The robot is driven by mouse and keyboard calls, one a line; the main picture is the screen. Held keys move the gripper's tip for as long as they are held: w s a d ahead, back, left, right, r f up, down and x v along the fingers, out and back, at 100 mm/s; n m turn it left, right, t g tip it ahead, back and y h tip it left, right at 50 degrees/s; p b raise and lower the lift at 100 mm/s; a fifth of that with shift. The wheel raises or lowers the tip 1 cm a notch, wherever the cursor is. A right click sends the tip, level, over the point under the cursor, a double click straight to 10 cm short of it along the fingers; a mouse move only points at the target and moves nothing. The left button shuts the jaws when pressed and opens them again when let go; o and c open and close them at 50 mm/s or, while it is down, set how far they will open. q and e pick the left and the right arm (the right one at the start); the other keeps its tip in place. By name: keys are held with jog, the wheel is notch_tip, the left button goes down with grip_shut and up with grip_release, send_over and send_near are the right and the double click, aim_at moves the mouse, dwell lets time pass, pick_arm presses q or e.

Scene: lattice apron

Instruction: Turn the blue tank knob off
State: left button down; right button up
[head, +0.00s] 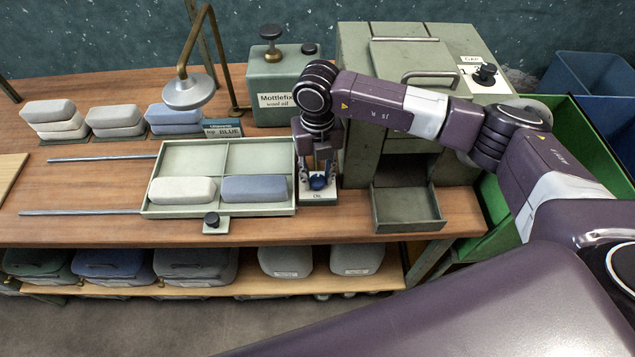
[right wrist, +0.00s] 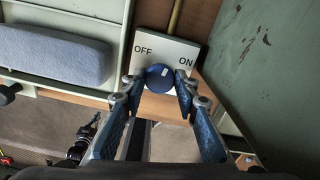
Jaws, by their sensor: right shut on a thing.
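The blue knob (head: 318,182) sits on a small white plate (head: 318,195) at the front of the bench, just right of the pale green tray. In the right wrist view the knob (right wrist: 158,79) is round, with a short white mark near its top, tilted slightly right. The plate (right wrist: 176,50) there reads OFF on the left and ON on the right. My right gripper (head: 318,177) points down over the knob. Its fingers (right wrist: 159,84) are shut on the knob from both sides in the wrist view. My left gripper is not in view.
The tray (head: 220,209) holds a white and a blue block, with a black knob (head: 212,220) at its front. A green cabinet (head: 360,150) with an open drawer (head: 408,221) stands close on the right. A sprayer-like tank (head: 283,90) stands behind. A hanging metal head (head: 188,92) is at left.

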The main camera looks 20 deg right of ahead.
aim_at(318, 180)
jog(key=n+b, duration=0.8)
jog(key=b, duration=0.1)
jog(key=shift+f, duration=0.2)
jog(key=shift+r+n+b, duration=0.2)
jog(key=shift+n+b, duration=1.25)
jog(key=shift+n, duration=0.15)
jog(key=shift+r, duration=0.1)
jog(key=o, duration=1.1)
jog(key=shift+o, duration=0.2)
notch_tip(318, 180, up, 12)
jog(key=shift+s, duration=0.1)
